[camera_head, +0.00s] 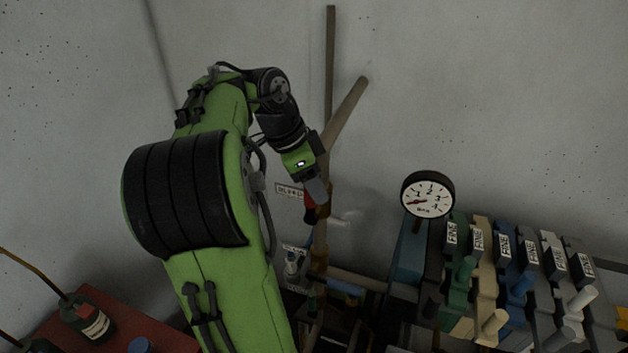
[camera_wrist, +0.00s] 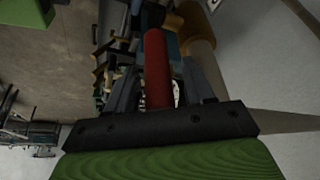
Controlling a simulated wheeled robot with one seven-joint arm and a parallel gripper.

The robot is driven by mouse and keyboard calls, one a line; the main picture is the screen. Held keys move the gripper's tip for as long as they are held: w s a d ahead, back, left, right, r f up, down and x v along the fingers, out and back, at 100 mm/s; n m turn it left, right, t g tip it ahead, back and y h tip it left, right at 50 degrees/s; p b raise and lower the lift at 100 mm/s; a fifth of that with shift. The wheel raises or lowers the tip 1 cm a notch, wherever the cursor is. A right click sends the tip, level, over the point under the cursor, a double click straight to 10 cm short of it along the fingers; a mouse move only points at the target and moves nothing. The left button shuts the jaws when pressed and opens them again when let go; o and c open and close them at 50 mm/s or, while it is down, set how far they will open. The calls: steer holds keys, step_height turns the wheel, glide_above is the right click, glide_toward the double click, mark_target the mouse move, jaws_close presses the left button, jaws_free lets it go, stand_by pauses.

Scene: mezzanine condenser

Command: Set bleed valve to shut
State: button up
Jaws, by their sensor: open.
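The bleed valve's red lever handle (camera_head: 309,207) shows in the head view beside a label reading BLEED (camera_head: 289,191), partly hidden by my gripper. In the wrist view the red handle (camera_wrist: 158,68) runs straight out from the palm, between the two dark fingers. My gripper (camera_head: 317,193) is open around or just over the handle. Whether either finger touches it cannot be told. The valve body is mostly hidden behind the gripper, on the brownish vertical pipe (camera_head: 320,255).
A round pressure gauge (camera_head: 428,195) stands to the right. Several coloured blocks with FINE labels and peg handles, such as the green one (camera_head: 458,255), fill the lower right. A red surface (camera_head: 115,320) with a dark bottle (camera_head: 88,318) is lower left. A wall closes the back.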

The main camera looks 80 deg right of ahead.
jaws_close()
stand_by(0.4)
